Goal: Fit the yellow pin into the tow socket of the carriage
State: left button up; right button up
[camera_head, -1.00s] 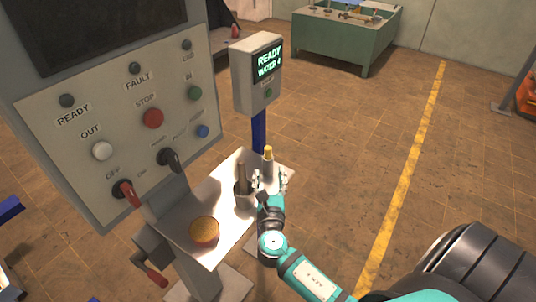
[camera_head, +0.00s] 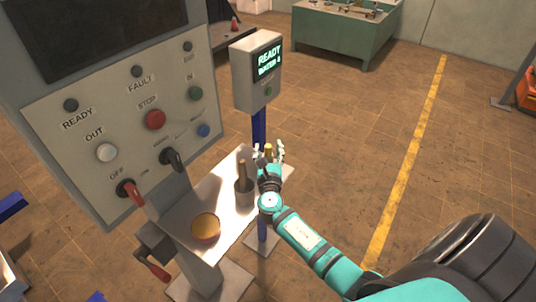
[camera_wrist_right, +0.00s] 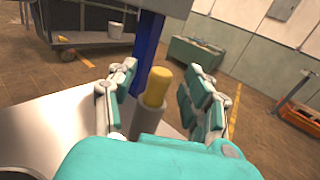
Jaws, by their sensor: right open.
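The yellow pin (camera_head: 268,150) stands upright at the far end of a small shelf. In the right wrist view its yellow top (camera_wrist_right: 157,87) rises above a grey cylindrical part (camera_wrist_right: 146,119). My right gripper (camera_head: 269,152) is open, with its fingers on either side of the pin. In the right wrist view the open gripper (camera_wrist_right: 158,95) shows gaps between both fingers and the yellow top. My left gripper is not in view. I cannot make out the carriage's tow socket.
The shelf (camera_head: 222,212) also holds a grey cup (camera_head: 244,196) with brown-handled items and a round orange-topped object (camera_head: 205,228). A control panel (camera_head: 125,120) stands left, a display box (camera_head: 257,72) behind. A wheeled dark cart (camera_wrist_right: 100,42) stands farther back.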

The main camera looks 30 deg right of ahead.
grip_shut()
dwell(0.5)
